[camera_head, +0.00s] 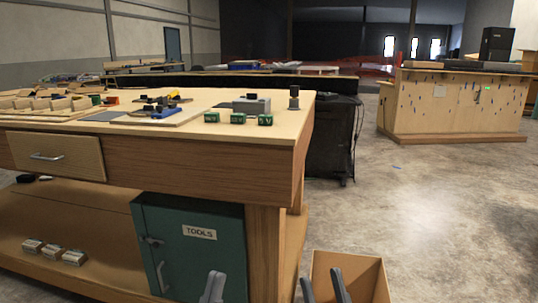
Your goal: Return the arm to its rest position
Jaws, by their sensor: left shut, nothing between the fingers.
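My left gripper (214,276) shows at the bottom edge of the head view, in front of the green TOOLS cabinet (190,240). Its two grey fingers are close together, with nothing between them. My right gripper (320,275) is at the bottom edge to its right, in front of an open tan bin (366,277). Its two dark fingers are spread apart and I see nothing between them. The rest of both arms is below the frame.
A wooden workbench (200,158) fills the left, with green blocks (238,118), a grey box (252,105) and trays on top. Its drawer (57,154) is closed. Small boxes (53,252) sit on the lower shelf. Open concrete floor (440,215) lies to the right.

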